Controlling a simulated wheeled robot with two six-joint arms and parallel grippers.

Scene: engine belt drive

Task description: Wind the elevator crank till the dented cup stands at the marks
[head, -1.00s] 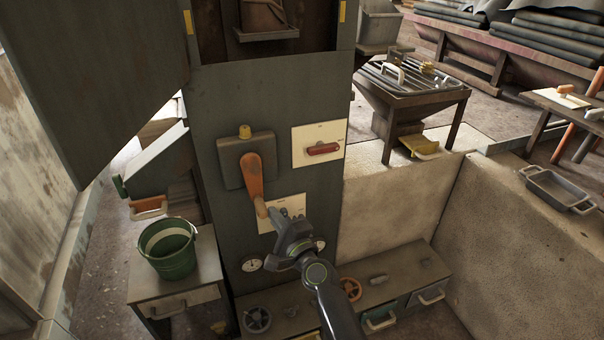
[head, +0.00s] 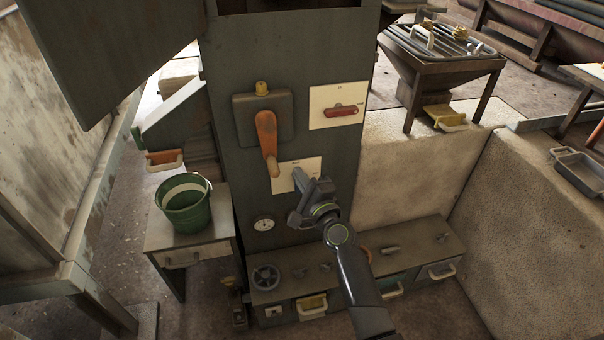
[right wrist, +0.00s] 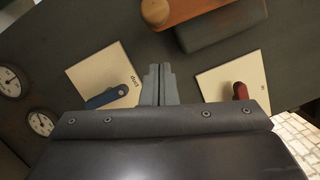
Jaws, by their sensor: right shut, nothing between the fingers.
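The elevator crank (head: 266,135) is an orange arm with a wooden handle, hanging downward from a dark box on the tall grey casing (head: 230,105). It also shows at the top of the right wrist view (right wrist: 195,10). My right gripper (head: 299,178) is shut and empty, to the right of and slightly below the handle, apart from it. In the right wrist view its fingertips (right wrist: 160,70) are below the handle's end. The dented cup and the marks cannot be made out; only the lower edge of the casing's opening shows. My left gripper is out of view.
A red lever (head: 340,111) on a pale plate sits right of the crank; a blue lever (right wrist: 101,98) on another plate is close to my right gripper. A green bucket (head: 185,212) stands on a cabinet at left. A low bench (head: 410,240) carries a handwheel (head: 265,278).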

